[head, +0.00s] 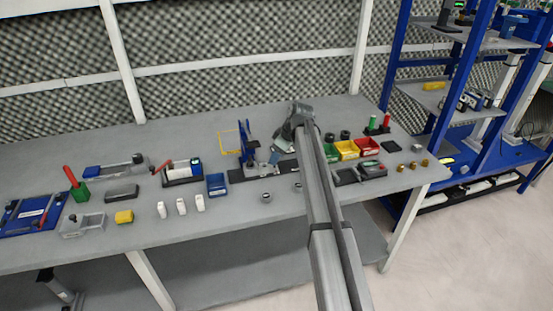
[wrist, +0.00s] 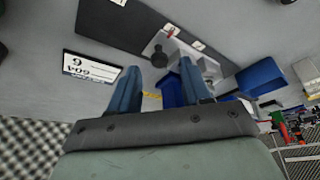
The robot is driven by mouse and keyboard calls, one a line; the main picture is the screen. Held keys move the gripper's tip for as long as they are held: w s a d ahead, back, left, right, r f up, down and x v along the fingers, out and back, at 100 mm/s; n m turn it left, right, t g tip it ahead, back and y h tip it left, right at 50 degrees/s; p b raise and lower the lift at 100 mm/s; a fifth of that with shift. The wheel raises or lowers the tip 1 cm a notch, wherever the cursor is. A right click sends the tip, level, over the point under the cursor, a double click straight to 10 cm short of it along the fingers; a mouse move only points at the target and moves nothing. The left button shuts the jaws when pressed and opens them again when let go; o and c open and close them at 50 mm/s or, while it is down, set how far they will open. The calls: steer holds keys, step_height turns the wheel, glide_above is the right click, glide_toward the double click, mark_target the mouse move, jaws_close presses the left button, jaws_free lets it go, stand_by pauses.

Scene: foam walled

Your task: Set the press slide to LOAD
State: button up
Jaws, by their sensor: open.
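The press (head: 247,148) stands upright on the bench, left of my arm, as a blue frame on a dark base. In the wrist view its blue frame (wrist: 190,80) shows behind and beside my fingers. A dark knob (wrist: 159,58) sits on a grey part beside small white labels (wrist: 170,30); it looks like the slide, but the label words are unreadable. My gripper (wrist: 160,72) is open, its two blue fingers apart with nothing held. The knob shows beyond the gap between the fingertips; contact is not visible. In the head view my gripper (head: 285,138) is partly hidden by my arm.
A yellow guard frame (head: 229,142) stands beside the press. Green, yellow (head: 346,149) and red bins stand right of my arm. A white display (wrist: 92,68) shows in the wrist view.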

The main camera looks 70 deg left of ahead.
steer(key=shift+x, duration=1.05)
jaws_close()
steer(key=shift+w, duration=0.1)
